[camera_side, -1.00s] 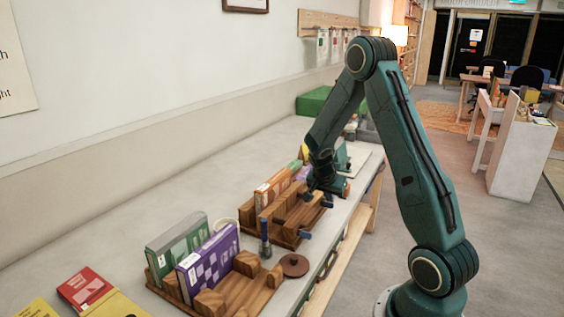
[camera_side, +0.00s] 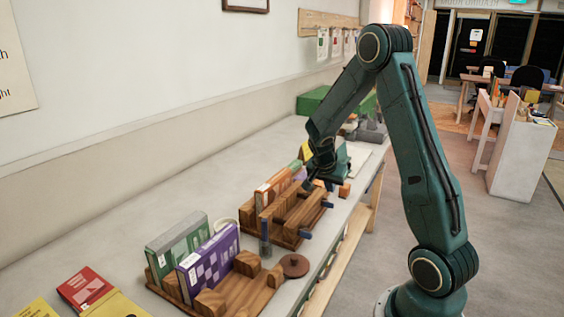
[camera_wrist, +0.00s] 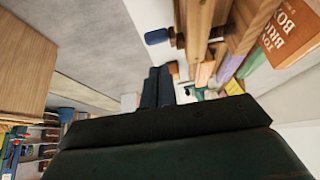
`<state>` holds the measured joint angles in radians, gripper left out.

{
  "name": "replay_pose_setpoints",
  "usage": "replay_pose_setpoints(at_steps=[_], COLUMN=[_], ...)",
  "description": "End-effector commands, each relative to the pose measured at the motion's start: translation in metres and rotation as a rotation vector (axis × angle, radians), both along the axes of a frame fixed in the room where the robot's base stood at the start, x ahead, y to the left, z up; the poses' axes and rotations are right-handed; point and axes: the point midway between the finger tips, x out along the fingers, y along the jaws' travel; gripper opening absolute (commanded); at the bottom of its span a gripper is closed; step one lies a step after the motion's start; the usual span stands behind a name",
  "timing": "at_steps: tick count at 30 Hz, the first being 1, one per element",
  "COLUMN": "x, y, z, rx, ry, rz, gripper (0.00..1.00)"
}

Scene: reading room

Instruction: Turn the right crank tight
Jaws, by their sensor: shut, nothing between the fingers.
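The far wooden press (camera_side: 284,236) stands on the table with several books in it. Two blue crank handles show on its front side: a nearer left one (camera_side: 305,235) and a farther right one (camera_side: 327,205). My gripper (camera_side: 314,183) is just above and behind the right handle, apart from it as far as I can tell. In the wrist view my gripper's fingers (camera_wrist: 157,87) are together and empty. A blue handle (camera_wrist: 156,37) lies beyond their tips, beside the wooden press (camera_wrist: 205,25). The right crank's threaded part is mostly hidden.
A second wooden rack (camera_side: 240,290) with a green book (camera_side: 177,245) and a purple book (camera_side: 208,258) stands nearer the camera. A blue upright post (camera_side: 265,236) is between the racks. A green box (camera_side: 315,101) is at the back. The table front is narrow.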

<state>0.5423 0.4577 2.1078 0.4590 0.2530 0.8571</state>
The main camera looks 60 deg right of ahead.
Motion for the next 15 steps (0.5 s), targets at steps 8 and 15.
replay_pose_setpoints(at_steps=[8, 15], x=[0.001, 0.001], y=[0.041, 0.064], z=[0.009, 0.013], rx=[-0.002, -0.002], ry=[-0.002, -0.002], rz=[0.005, 0.001], gripper=[0.00, 0.00])
